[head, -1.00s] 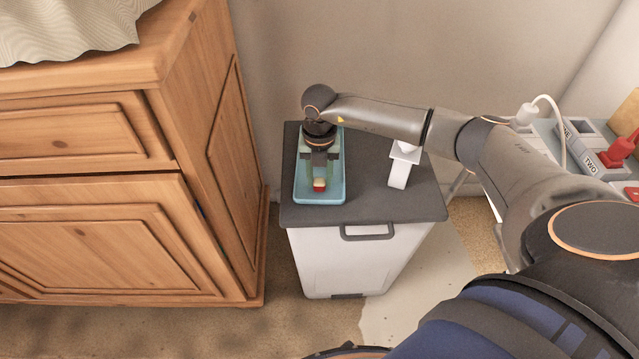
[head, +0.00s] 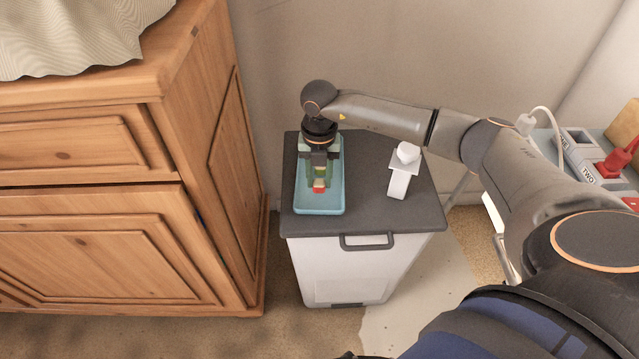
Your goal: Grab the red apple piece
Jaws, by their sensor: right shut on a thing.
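The red apple piece (head: 319,190) shows as a small red and pale block over the blue tray (head: 318,210). The tray lies on the left part of a grey-topped white bin. My right gripper (head: 319,184) points down over the tray, its fingers on either side of the piece, and is shut on it. Whether the piece touches the tray floor, I cannot tell. A green part shows just above the piece, between the fingers. My left gripper is not in view.
A white object with a knob (head: 399,181) stands on the bin top (head: 431,205), right of the tray. A wooden dresser (head: 120,200) is at left. A power strip with a red plug (head: 612,163) is at far right.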

